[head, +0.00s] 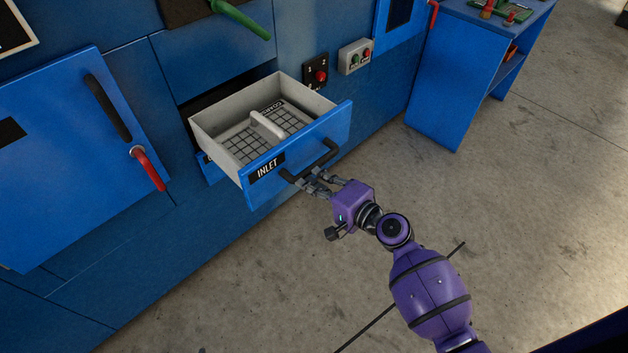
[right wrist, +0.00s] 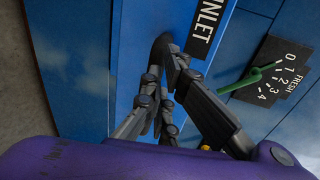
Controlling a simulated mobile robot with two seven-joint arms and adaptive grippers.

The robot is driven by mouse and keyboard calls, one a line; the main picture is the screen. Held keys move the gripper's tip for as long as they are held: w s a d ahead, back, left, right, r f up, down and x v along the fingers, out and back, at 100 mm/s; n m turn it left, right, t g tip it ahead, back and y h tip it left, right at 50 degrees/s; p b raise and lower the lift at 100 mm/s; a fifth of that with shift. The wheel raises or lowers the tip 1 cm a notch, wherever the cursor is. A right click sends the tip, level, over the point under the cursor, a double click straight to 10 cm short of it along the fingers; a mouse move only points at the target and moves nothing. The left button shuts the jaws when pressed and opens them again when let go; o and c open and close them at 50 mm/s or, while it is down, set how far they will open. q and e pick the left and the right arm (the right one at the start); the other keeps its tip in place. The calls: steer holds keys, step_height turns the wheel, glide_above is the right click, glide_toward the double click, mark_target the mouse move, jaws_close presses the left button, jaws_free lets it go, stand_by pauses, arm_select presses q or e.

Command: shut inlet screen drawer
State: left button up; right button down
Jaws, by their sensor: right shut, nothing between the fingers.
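The inlet screen drawer (head: 338,122) stands pulled out of the blue machine in the head view. Its blue front carries an INLET label (head: 267,168) and a black bar handle (head: 329,153). Inside lies a grid screen (head: 246,146) with a pale grip bar. My right gripper (head: 308,184) is at the handle, just in front of the drawer front, shut with nothing held. In the right wrist view its fingers (right wrist: 172,72) lie close to the dark handle (right wrist: 158,48); whether they touch it is unclear. My left gripper is out of view.
A blue door with a black handle (head: 107,106) and a red lever (head: 148,168) is left of the drawer. A green lever (head: 240,20) sticks out above. Button boxes (head: 355,56) are at the right. A blue bench (head: 462,75) stands farther right. The concrete floor in front is clear.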

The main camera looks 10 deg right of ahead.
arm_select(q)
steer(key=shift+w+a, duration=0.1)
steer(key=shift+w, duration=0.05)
